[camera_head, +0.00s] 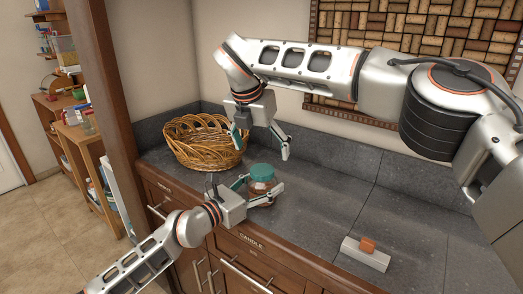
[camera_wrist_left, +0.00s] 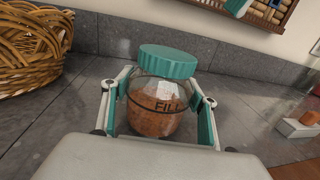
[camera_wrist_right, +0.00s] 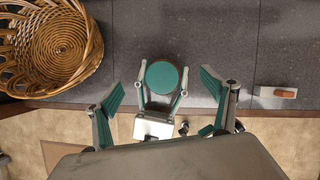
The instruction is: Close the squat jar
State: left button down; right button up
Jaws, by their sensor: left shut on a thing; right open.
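The squat jar (camera_head: 262,187) is clear glass with reddish-brown contents and stands upright on the dark counter. In the left wrist view the jar (camera_wrist_left: 153,118) has a "FILL" line marking. Its teal lid (camera_wrist_left: 168,61) sits over the mouth; I cannot tell how tightly it is on. My left gripper (camera_head: 261,184) is shut on the jar's body, with one finger on each side. My right gripper (camera_head: 262,147) is open and empty above the jar, pointing down. In the right wrist view the lid (camera_wrist_right: 162,77) lies between and beyond the open fingers.
A wicker basket (camera_head: 205,143) stands at the left on the counter (camera_head: 325,200), close to my right gripper. A pale block with a small orange piece (camera_head: 366,253) lies at the front right. The counter between jar and block is clear. A cork board (camera_head: 430,30) hangs on the wall.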

jog(key=v, duration=0.6)
jog(key=shift+r, duration=0.2)
jog(key=shift+s, duration=0.1)
pick_arm(q)
jog(key=c, duration=0.6)
grip_release()
jog(key=shift+c, duration=0.2)
jog(key=v, duration=1.2)
